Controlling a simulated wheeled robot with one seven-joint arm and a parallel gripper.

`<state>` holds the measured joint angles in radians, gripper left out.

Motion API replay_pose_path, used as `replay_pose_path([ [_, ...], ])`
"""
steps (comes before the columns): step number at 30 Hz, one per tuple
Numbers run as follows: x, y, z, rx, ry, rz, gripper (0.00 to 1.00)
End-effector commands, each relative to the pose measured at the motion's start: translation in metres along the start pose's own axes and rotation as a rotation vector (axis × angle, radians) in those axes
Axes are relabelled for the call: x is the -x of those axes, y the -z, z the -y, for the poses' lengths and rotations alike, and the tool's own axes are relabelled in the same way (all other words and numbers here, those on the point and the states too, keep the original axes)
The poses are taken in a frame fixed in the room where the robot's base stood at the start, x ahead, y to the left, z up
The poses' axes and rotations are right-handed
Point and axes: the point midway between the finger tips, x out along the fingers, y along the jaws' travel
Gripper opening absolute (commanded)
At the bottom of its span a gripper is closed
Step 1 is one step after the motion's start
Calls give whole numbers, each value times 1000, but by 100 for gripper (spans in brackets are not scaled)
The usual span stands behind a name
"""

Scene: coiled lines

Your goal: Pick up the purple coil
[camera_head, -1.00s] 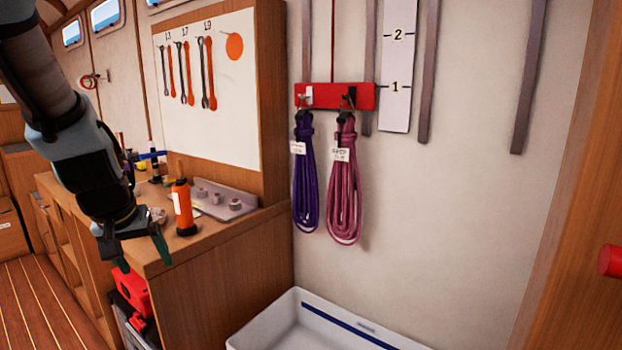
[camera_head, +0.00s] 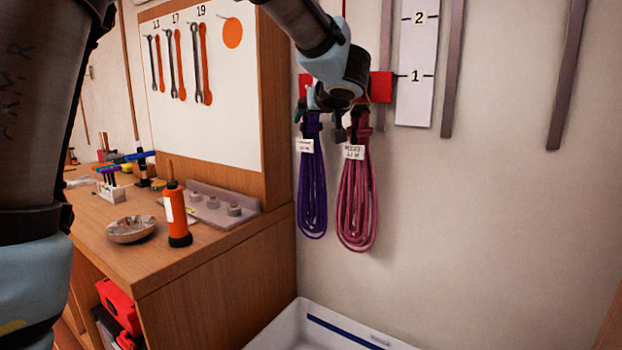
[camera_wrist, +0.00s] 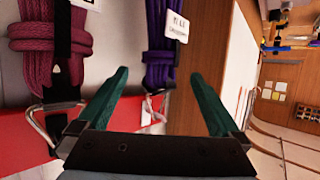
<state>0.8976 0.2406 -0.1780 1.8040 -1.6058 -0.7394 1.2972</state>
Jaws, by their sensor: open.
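The purple coil (camera_head: 312,190) hangs on the wall from the red rack (camera_head: 381,86), with a white tag at its top. In the wrist view the purple coil (camera_wrist: 158,62) shows between the two green fingers, beyond their tips, near its hook and tag. My gripper (camera_head: 320,118) is at the rack, in front of the tops of the coils, and hides part of the rack and the hooks. In the wrist view my gripper (camera_wrist: 158,76) is open, with nothing seen clamped. I cannot tell the exact gap to the coil.
A pink coil (camera_head: 356,205) hangs close to the right of the purple one. A wooden workbench (camera_head: 200,265) with an orange bottle (camera_head: 176,215) and a metal bowl (camera_head: 131,229) stands to the left. A white bin (camera_head: 290,325) is below. The wall to the right is mostly clear.

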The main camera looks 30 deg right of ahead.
Motion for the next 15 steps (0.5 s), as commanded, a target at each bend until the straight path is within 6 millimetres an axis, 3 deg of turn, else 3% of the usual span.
replay_pose_path([
  [10,-33,0,0,2,0,0,100],
  [15,-60,-1,0,0,1,0,100],
])
